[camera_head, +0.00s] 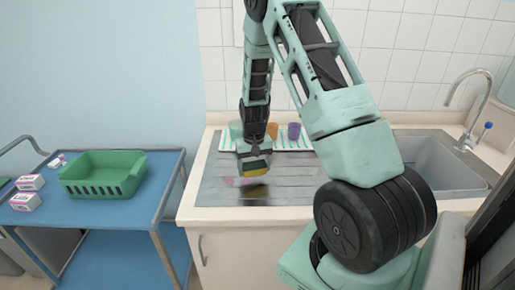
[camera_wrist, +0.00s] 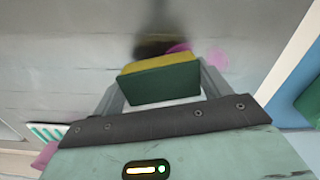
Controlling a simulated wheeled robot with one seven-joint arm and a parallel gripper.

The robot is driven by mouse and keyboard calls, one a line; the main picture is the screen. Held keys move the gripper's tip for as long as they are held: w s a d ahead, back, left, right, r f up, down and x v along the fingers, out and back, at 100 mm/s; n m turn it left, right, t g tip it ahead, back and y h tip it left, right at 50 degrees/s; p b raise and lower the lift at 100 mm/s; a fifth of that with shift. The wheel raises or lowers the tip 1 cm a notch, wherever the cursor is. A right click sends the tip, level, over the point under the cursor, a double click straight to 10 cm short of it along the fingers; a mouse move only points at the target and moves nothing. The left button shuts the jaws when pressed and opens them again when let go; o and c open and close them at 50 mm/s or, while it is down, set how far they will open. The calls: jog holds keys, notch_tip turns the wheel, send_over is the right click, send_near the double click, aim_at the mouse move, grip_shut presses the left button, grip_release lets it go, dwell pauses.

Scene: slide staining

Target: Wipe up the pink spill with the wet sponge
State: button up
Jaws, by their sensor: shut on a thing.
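The sponge (camera_wrist: 160,84), yellow with a dark green side, is held in my gripper (camera_head: 253,160). In the head view the sponge (camera_head: 256,168) is just above the metal drainboard (camera_head: 290,185); I cannot tell whether it touches. The pink spill (camera_head: 238,181) shows on the drainboard below and to the left of the sponge. In the wrist view a pink patch of the spill (camera_wrist: 216,59) lies beyond and to the right of the sponge, and part of it is hidden behind the sponge. A dark shadow lies just beyond the sponge.
Orange (camera_head: 272,130) and purple (camera_head: 294,131) cups stand on a striped cloth (camera_head: 225,141) at the back of the drainboard. A sink (camera_head: 440,160) with a tap (camera_head: 474,95) is at right. A blue cart (camera_head: 120,213) with a green basket (camera_head: 103,175) and small boxes (camera_head: 27,190) stands at left.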

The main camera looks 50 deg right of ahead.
aim_at(254, 165)
jog(key=shift+r+p, duration=1.75)
jog(key=shift+r, duration=0.8)
